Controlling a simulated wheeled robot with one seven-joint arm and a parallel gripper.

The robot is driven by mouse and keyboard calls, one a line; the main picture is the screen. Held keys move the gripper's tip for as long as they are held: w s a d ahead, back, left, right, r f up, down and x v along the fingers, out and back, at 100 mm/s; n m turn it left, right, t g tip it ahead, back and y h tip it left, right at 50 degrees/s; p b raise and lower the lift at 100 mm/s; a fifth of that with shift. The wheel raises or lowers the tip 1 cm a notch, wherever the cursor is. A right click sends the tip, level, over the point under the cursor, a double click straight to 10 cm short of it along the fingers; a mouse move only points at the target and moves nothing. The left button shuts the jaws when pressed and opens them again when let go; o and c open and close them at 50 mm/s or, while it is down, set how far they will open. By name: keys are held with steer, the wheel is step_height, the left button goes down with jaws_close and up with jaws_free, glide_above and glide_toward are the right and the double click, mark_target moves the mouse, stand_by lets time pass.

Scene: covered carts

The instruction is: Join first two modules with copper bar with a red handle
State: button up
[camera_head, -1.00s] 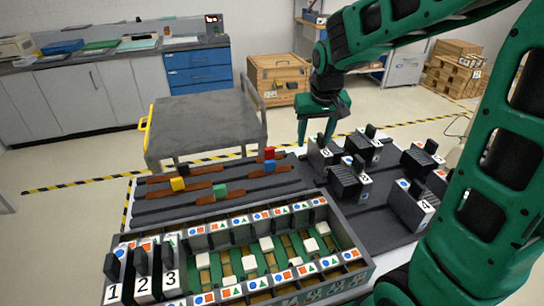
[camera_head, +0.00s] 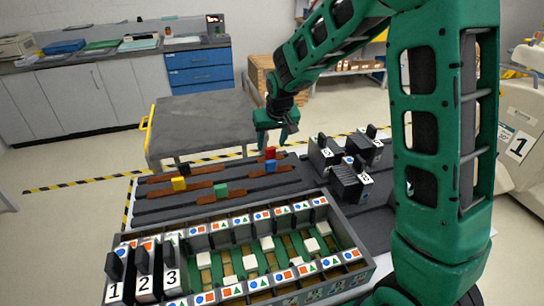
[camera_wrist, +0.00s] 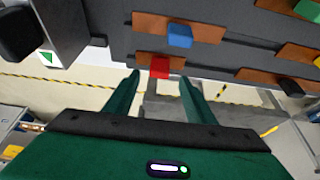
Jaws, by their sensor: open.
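The copper bar with the red handle (camera_head: 270,153) lies at the far right end of the bar rack. In the wrist view, its red handle (camera_wrist: 159,67) shows between my fingertips, with the copper strip behind it. My gripper (camera_head: 273,141) is open, above and close to the red handle; I cannot tell whether it touches. Nothing is visibly held. Modules 1 (camera_head: 115,275), 2 (camera_head: 145,272) and 3 (camera_head: 170,268) stand side by side at the left end of the grey case (camera_head: 345,232). The case's other slots are empty of black modules.
Bars with blue (camera_wrist: 180,35), yellow (camera_head: 179,184), green (camera_head: 221,190) and black (camera_head: 183,168) handles lie nearby. Several loose black modules (camera_head: 345,180) stand right of the rack, partly hidden by my arm. A grey cart (camera_head: 205,125) stands behind.

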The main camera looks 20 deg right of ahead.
mark_target(270, 148)
steer(key=x, duration=0.5)
steer(key=shift+s, duration=0.1)
steer(key=shift+c, duration=0.3)
steer(key=c, duration=1.1)
steer(key=shift+r, duration=0.1)
